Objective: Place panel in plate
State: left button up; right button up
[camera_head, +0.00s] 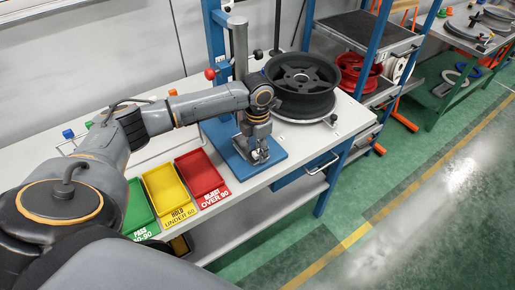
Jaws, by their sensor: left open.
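My left gripper (260,155) points down over the blue base plate (284,158) on the white workbench. Its jaws are open; whether they touch anything is too small to tell. I cannot make out a separate panel; the gripper and forearm hide part of the blue plate. To the left lie a red tray (201,176) marked "OVER 90", a yellow tray (166,190) marked "HOLD UNDER 60" and a green tray (138,206) marked "PASS". All three look empty. My right gripper is out of view.
A black wheel (300,84) sits on a round support right of the blue column (213,42). A shelf with a red wheel (357,72) is beyond.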

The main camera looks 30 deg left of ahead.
pick_arm(q)
jog(key=shift+r, duration=0.1)
jog(key=shift+r, duration=0.2)
notch_tip(320, 180, up, 12)
jog(key=b, duration=0.2)
jog(key=shift+f, duration=0.15)
